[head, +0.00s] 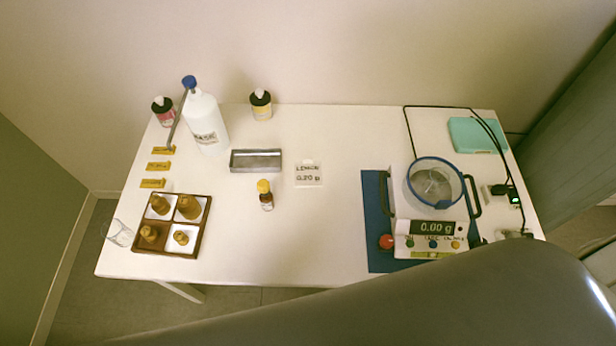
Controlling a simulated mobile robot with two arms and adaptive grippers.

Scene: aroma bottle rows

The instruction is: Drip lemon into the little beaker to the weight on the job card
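The job card (308,173) stands mid-table and reads LEMON with a weight that looks like 0.20 g. A small amber bottle with a yellow cap (266,196) stands in front of it to the left; its label is too small to read. The scale (432,242) is on a blue mat (379,255) at the right, and its display shows 0.00 g. A clear round shield with a blue rim (413,168) stands on it; I cannot make out clearly whether a little beaker is inside. Neither of my grippers is in view.
A wooden tray (171,255) holds several brown-topped bottles at the left, beside a clear glass (120,233). A white bottle (205,124), dark-lidded jars (260,104), a grey metal tray (255,160) and a teal box (474,134) stand behind. The front middle is clear.

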